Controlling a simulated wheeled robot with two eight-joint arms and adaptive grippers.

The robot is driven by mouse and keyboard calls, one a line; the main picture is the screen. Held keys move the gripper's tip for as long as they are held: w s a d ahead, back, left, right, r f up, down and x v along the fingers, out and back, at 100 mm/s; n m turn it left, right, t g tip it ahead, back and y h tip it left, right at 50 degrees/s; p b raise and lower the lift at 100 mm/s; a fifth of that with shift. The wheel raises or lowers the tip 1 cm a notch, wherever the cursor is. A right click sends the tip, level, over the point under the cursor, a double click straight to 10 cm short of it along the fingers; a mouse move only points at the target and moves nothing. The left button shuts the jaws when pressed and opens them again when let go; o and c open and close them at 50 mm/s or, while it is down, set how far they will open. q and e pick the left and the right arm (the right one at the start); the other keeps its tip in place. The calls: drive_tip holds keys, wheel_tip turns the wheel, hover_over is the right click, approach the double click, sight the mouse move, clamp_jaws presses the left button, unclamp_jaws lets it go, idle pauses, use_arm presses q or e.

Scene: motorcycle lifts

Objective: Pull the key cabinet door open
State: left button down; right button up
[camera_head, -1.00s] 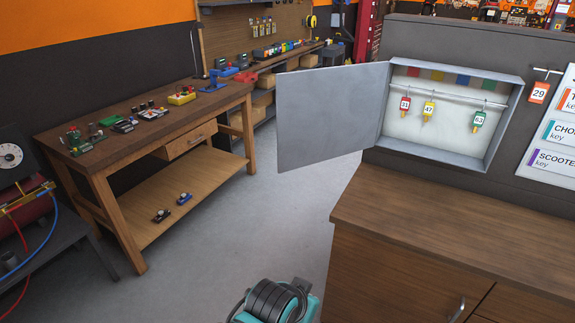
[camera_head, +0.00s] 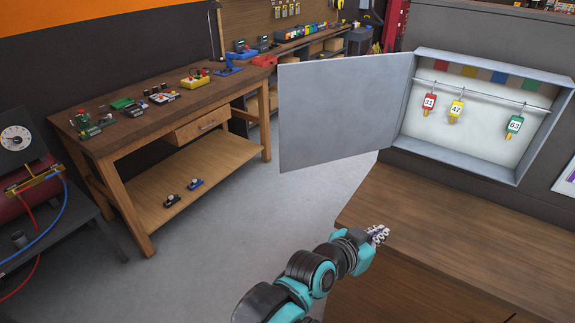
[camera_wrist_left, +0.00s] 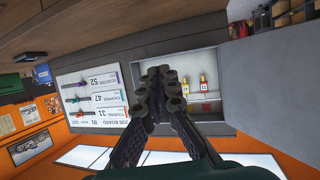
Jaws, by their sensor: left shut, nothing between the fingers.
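The key cabinet (camera_head: 494,172) is on the grey wall at the right of the head view. Its grey door (camera_head: 340,112) stands wide open, swung out to the left. Several numbered key tags, such as the yellow 47 tag (camera_head: 456,108), hang on a rail inside. My left gripper (camera_head: 378,235) is low over the counter's left end, below the door and apart from it. In the left wrist view the gripper (camera_wrist_left: 162,80) is shut and empty, its fingers in front of the cabinet; the door (camera_wrist_left: 275,85) shows at the right there. My right gripper is not in view.
A wooden counter (camera_head: 460,220) lies below the cabinet. A workbench (camera_head: 150,125) with small parts stands at the left, and a gauge and red tank at far left. Grey floor (camera_head: 260,200) is clear between bench and counter. A key board (camera_wrist_left: 95,92) shows in the left wrist view.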

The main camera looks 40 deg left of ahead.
use_arm(q)
drive_tip(key=w+a+r+n+t+y, duration=0.2)
drive_tip(key=w+a+r+t, duration=0.1)
drive_tip(key=w+r+t, duration=0.4)
drive_tip(key=a+r+n+g+y, duration=0.1)
drive_tip(key=a+r+n+y, duration=0.25)
drive_tip(key=a+y, duration=0.4)
drive_tip(key=n+g+y+b, duration=0.2)
drive_tip(key=n+g+y, duration=0.6)
drive_tip(key=g+y, duration=0.15)
approach(282, 160)
drive_tip(key=shift+h, duration=0.5)
drive_tip(key=x, duration=0.5)
drive_tip(key=shift+w+a+r, duration=0.1)
drive_tip(key=shift+a+r, duration=0.1)
drive_tip(key=shift+r, duration=0.05)
drive_tip(key=shift+w+a+r, duration=0.1)
drive_tip(key=shift+w+a, duration=0.3)
drive_tip(key=shift+a, duration=0.15)
